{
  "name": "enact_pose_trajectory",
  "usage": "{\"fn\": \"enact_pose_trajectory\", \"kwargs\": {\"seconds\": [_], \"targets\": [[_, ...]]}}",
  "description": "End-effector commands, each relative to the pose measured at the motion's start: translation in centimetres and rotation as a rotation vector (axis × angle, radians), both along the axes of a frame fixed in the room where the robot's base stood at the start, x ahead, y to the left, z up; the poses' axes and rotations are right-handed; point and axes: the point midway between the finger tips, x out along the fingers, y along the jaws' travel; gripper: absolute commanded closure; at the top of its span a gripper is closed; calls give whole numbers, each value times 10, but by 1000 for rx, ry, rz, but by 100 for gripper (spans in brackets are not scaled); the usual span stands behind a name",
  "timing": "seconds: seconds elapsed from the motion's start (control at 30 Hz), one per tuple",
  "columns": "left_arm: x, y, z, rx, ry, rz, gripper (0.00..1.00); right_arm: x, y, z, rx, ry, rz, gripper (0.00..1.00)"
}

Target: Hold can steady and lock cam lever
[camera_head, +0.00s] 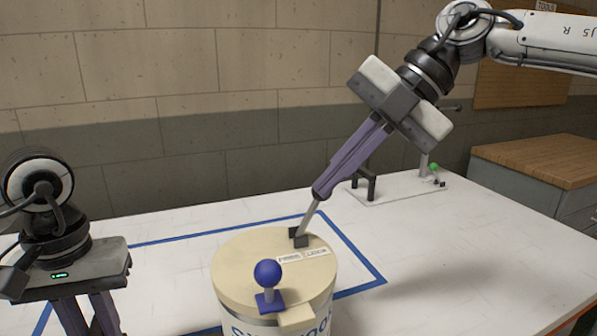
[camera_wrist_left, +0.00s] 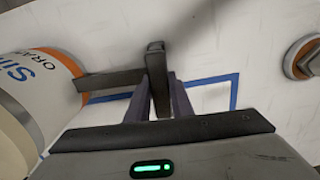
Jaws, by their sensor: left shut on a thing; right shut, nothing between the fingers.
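The can (camera_head: 233,300) stands upright at the front middle, with a cream lid and a blue ball knob (camera_head: 268,273) on a small blue base. A pale rod (camera_head: 307,218), perhaps the cam lever, rises tilted from a dark block (camera_head: 300,239) at the lid's back. My right gripper (camera_head: 319,193) is shut with its fingertips at the rod's upper end; I cannot tell if they touch. My left gripper (camera_wrist_left: 158,105) is shut on a dark grey handle (camera_wrist_left: 110,82) that reaches toward the can (camera_wrist_left: 45,85) in the left wrist view. In the head view its fingertips are cut off.
Blue tape (camera_head: 345,245) marks a rectangle on the white table (camera_head: 450,250). A white plate (camera_head: 400,192) with a black stand and a green ball (camera_head: 433,167) sits at the back. A wood-topped cabinet (camera_head: 540,160) stands at right. The table right of the can is clear.

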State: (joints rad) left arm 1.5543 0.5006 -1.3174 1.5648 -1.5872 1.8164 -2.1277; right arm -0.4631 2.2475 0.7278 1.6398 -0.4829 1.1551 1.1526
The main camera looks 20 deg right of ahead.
Motion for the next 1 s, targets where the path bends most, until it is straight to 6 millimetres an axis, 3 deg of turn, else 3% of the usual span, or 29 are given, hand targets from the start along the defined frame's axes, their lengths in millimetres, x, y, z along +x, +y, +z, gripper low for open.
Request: {"fn": "enact_pose_trajectory", "kwargs": {"seconds": [0.17,0.47,1.0], "targets": [[0,0,0,-1,1,0,100,0,-2,-1,19,2,-1,100],[0,0,0,0,1,-1,100,6,-16,-10,223,-8,-5,100],[0,2,-1,5,1,-4,100,8,-14,-10,227,-10,-8,100]]}}
